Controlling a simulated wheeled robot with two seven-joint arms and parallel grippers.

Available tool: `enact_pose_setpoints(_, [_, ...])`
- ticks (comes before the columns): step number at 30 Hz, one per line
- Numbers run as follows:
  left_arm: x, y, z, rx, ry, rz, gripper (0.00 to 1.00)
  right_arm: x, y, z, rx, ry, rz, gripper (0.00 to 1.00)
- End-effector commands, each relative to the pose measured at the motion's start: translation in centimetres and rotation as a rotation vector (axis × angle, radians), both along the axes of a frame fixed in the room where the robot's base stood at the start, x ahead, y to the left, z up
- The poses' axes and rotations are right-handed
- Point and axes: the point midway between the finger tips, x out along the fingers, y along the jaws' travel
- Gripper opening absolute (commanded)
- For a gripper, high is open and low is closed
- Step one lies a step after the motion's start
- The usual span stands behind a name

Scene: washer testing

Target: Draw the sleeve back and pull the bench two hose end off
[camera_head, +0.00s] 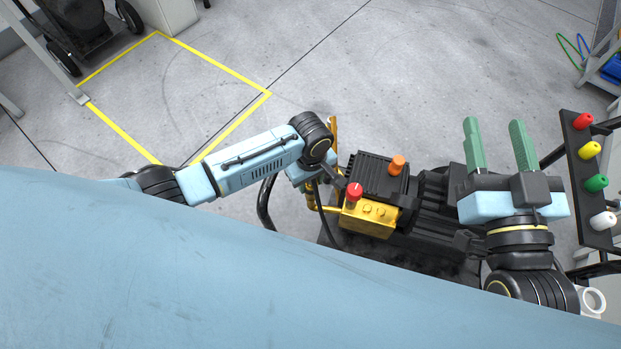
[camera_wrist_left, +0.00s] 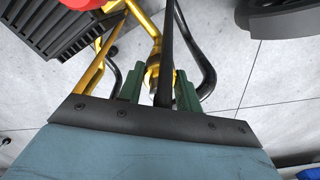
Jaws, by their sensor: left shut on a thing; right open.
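The washer (camera_head: 378,172) is a dark ribbed machine with a yellow block (camera_head: 368,216) and a red knob (camera_head: 354,191). My left gripper (camera_wrist_left: 158,90) has its green fingers closed on the hose end (camera_wrist_left: 153,76), a brass and metal coupling beside the yellow frame, in the left wrist view. A black hose (camera_wrist_left: 168,45) runs past it between the fingers. I cannot tell whether the sleeve is drawn back. In the head view the left gripper's fingers are largely hidden beside the washer. My right gripper (camera_head: 499,147) is open and empty, above the washer's right side.
A rack (camera_head: 587,175) with red, yellow, green and white knobs stands at the far right. An orange cap (camera_head: 397,165) sticks up from the washer. A yellow-taped rectangle (camera_head: 212,62) on the floor at upper left is mostly clear. A dark cart (camera_head: 80,30) stands behind it.

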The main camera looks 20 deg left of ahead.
Motion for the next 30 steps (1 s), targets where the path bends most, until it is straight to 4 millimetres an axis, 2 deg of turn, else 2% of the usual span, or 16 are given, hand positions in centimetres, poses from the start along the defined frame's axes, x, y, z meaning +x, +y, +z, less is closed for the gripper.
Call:
enact_pose_setpoints(21, [0.0, 0.0, 3.0, -0.001, -0.001, 0.0, 0.07, 0.0, 0.0, 3.8, 0.0, 0.0, 0.0, 0.49])
enact_pose_setpoints(30, [0.0, 0.0, 3.3, -0.001, -0.001, 0.0, 0.07, 0.0, 0.0, 4.3, 0.0, 0.0, 0.0, 0.49])
